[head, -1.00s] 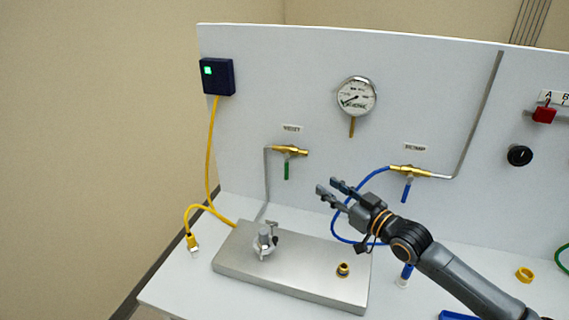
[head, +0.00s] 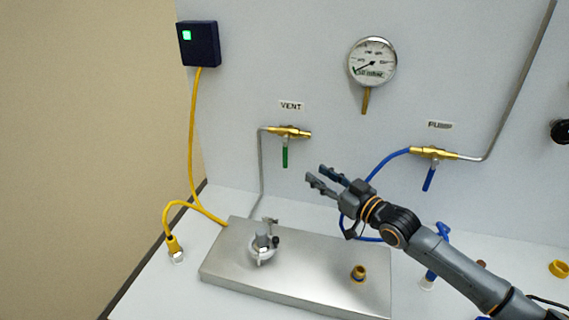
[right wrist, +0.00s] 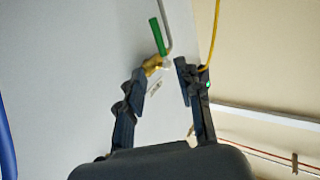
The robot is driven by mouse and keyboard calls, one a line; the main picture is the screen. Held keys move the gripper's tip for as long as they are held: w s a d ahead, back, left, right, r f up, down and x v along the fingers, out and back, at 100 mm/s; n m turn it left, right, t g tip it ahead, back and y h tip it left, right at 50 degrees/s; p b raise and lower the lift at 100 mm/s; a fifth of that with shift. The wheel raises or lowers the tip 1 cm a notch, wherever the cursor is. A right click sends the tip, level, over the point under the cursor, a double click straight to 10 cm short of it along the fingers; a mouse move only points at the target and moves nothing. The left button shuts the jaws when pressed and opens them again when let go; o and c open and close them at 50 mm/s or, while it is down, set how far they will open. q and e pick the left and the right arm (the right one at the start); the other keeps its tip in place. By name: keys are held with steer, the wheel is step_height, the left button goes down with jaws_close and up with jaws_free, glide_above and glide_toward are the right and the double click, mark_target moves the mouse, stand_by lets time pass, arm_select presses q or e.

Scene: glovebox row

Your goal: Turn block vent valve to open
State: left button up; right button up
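The vent valve (head: 289,132) is a brass body on the white panel under a VENT label (head: 292,106). Its green handle (head: 285,157) hangs straight down, across the horizontal body. My right gripper (head: 315,176) is open and empty, to the right of and a little below the green handle, apart from it. In the right wrist view the green handle (right wrist: 157,37) and the brass body (right wrist: 152,65) show beyond the open fingers (right wrist: 160,85). My left gripper is not in view.
A steel block (head: 300,272) with a clamp fitting (head: 263,243) and a brass port (head: 358,273) lies below. The pump valve (head: 433,153) with its blue handle and blue hose is at right. A gauge (head: 372,62) hangs above. The panel around the green handle is clear.

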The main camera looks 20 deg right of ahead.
mark_target(287, 156)
steer(key=p+x, duration=0.1)
steer(key=x, duration=1.1)
steer(key=shift+w+a+p, duration=0.15)
steer(key=shift+w+p, duration=0.05)
steer(key=shift+p, duration=0.2)
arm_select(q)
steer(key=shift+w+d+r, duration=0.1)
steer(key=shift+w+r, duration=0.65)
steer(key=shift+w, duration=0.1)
arm_select(e)
steer(key=shift+w+a, duration=0.25)
steer(key=shift+w, duration=0.4)
steer(key=shift+c, duration=0.2)
jaws_close()
